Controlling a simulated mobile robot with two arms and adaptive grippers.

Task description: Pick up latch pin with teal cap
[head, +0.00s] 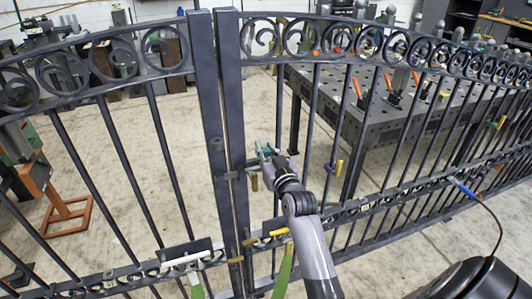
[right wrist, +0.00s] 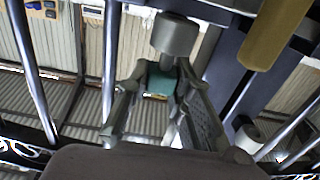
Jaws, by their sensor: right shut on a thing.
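The latch pin's teal cap (right wrist: 160,82) shows between the fingers of my right gripper (right wrist: 150,92) in the right wrist view. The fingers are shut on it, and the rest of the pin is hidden. A grey cylinder (right wrist: 175,35) sits just beyond the cap; I cannot tell whether it belongs to the pin or the gate. In the head view my right gripper (head: 267,153) is just right of the gate's central posts (head: 228,130), with a little teal at its tips. My left gripper is not in view.
The dark scroll gate (head: 350,205) spans the view, its bars close around my right arm. A perforated metal table (head: 372,118) with tools stands behind the gate. An orange stand (head: 68,212) is at left.

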